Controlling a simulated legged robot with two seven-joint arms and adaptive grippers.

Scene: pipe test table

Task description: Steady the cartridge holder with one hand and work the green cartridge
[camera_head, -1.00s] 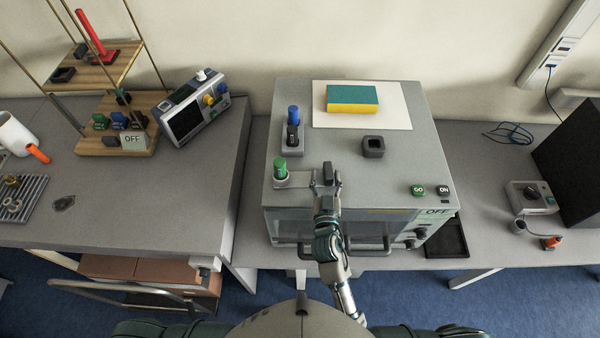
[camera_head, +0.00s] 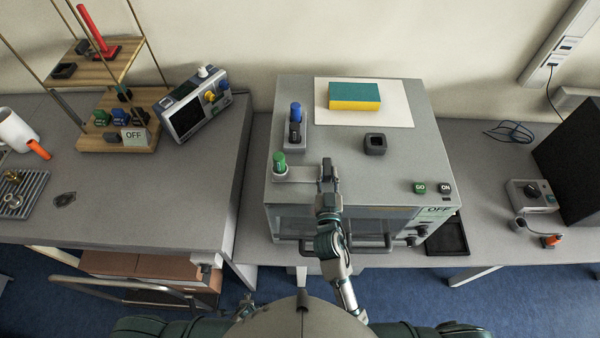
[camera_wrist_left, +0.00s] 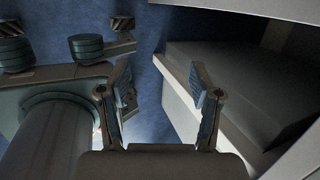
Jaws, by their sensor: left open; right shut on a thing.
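The green cartridge (camera_head: 280,163) stands upright at the left end of a low grey cartridge holder (camera_head: 300,174), near the front left of the grey box top. My right gripper (camera_head: 327,170) is shut at the holder's right end, on its dark upright grip, which the fingers mostly hide. My left gripper (camera_wrist_left: 160,105) is open and empty in the left wrist view, with dark blue floor behind it. In the head view only a small part of what seems to be it shows low beside my body.
A blue cartridge (camera_head: 295,112) stands in another grey holder behind. A dark square socket (camera_head: 375,144) and a green-and-yellow sponge (camera_head: 354,96) are also on the grey box (camera_head: 405,165).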

